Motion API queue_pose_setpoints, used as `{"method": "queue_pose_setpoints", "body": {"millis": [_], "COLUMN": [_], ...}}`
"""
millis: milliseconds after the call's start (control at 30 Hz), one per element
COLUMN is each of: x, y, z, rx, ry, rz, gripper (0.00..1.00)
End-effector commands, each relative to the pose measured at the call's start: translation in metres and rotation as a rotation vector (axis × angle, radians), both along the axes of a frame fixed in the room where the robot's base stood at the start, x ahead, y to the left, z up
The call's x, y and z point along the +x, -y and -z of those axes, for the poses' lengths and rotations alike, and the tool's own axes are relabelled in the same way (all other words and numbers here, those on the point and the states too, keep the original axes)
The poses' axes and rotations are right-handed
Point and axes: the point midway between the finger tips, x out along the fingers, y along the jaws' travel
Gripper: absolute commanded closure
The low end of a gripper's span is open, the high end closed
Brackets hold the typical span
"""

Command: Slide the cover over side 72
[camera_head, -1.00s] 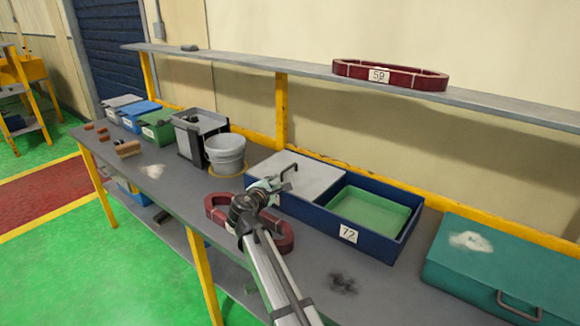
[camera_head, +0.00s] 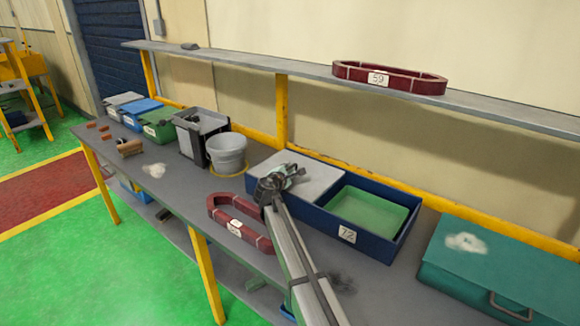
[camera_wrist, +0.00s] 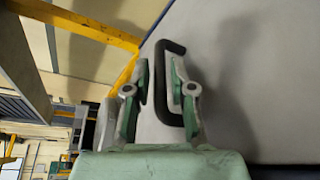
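The blue box (camera_head: 395,246) stands on the bench with a "72" label (camera_head: 347,234) on the front of its right side. That side is uncovered and shows a green interior (camera_head: 368,211). The flat grey cover (camera_head: 318,178) lies over the box's left side, and also fills much of the wrist view (camera_wrist: 240,90). My gripper (camera_head: 290,172) is over the cover. In the wrist view its fingers (camera_wrist: 161,75) are apart, with part of the black cover handle (camera_wrist: 172,46) between them. I cannot tell whether either finger touches it.
A grey bucket (camera_head: 227,155) stands left of the box, and a teal case (camera_head: 490,265) stands right. A shelf (camera_head: 480,98) with red ring "59" (camera_head: 415,84) runs above.

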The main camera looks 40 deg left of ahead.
Motion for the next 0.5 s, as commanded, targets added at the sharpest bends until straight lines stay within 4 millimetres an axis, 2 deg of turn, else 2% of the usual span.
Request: {"method": "queue_pose_setpoints", "body": {"millis": [33, 200, 500], "x": [0.007, 0.016, 0.017], "y": [-0.003, -0.006, -0.006], "z": [0.000, 0.003, 0.004], "rx": [0.000, 0.000, 0.000], "ry": [0.000, 0.001, 0.001], "rz": [0.000, -0.001, -0.001], "gripper": [0.76, 0.76, 0.76]}}
